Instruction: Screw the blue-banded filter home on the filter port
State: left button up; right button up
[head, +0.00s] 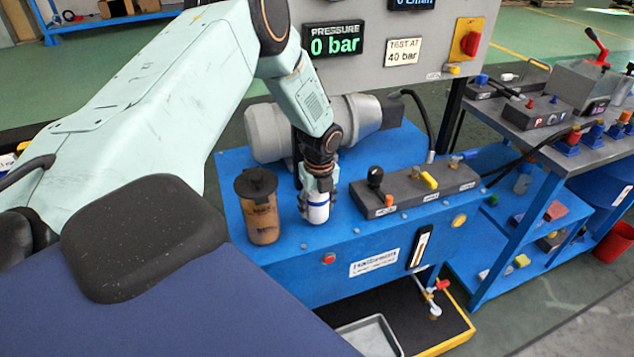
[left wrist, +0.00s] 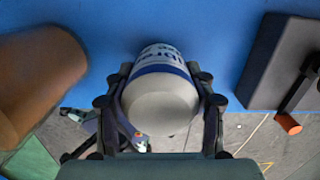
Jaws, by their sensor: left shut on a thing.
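The filter (head: 316,208) is a white canister with a blue band, on top of the blue power unit at its front edge. My left gripper (head: 318,186) comes down on it from above and is shut on it. In the left wrist view the filter (left wrist: 160,100) sits between the two fingers of the gripper (left wrist: 160,108), its blue band and lettering toward the blue surface. The filter port is hidden beneath the filter, so I cannot tell how it is seated. My right gripper is not in view.
A brown canister with a black cap (head: 261,207) stands close to the left of the filter. A dark valve block (head: 415,190) with knobs lies to the right. A grey motor (head: 270,133) is behind. The pressure display (head: 334,41) reads 0 bar.

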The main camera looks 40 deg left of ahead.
pick_arm(q)
jog(key=shift+w+m, duration=0.1)
jog(key=shift+m, duration=0.3)
jog(key=m+b, duration=0.2)
jog(key=m, duration=0.1)
jog(key=shift+f, duration=0.1)
jog(key=shift+m, duration=0.9)
jog(key=m+b, duration=0.2)
jog(key=shift+m+t+h, duration=0.3)
jog(key=m+b, duration=0.1)
jog(key=m, duration=0.1)
jog(key=shift+m, duration=0.3)
